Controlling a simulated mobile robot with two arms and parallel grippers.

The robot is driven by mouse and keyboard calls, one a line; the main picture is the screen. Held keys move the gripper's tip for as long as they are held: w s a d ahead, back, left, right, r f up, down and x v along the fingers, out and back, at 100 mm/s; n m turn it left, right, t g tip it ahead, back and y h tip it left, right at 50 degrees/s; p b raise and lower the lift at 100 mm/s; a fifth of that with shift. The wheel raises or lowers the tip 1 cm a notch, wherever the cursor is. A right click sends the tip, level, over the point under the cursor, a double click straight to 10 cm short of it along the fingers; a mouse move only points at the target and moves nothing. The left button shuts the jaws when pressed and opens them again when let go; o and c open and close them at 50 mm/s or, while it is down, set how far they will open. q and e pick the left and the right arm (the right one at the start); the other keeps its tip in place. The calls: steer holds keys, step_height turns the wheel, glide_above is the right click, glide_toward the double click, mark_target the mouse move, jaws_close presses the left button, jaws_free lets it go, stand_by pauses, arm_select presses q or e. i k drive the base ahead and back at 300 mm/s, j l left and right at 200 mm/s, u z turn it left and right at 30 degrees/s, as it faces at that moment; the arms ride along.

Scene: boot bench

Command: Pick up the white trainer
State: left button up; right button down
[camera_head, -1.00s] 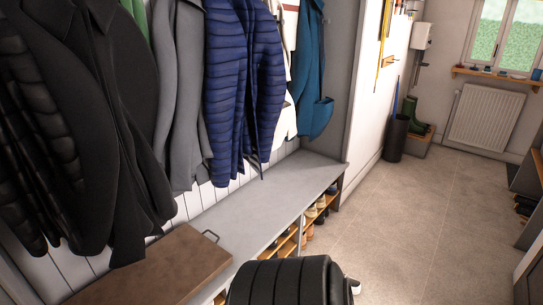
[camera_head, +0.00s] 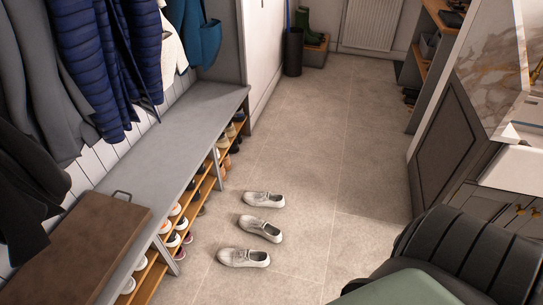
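Three pale, whitish-grey trainers lie apart on the tiled floor in front of the bench: a far one (camera_head: 264,199), a middle one (camera_head: 260,229) turned at an angle, and a near one (camera_head: 244,257). They look much alike, and I cannot tell which is the white trainer. More shoes with white parts (camera_head: 172,239) stand on the rack under the bench, partly hidden by the seat. Neither of my grippers is in view.
The grey bench (camera_head: 165,150) runs along the left, with a brown board (camera_head: 75,250) on it and coats hanging above. A dark bin (camera_head: 293,52) and green boots (camera_head: 309,25) stand at the back. A cabinet (camera_head: 450,150) is at right. The floor between is open.

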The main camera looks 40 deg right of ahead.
mark_target(252, 225)
steer(key=z, duration=1.1)
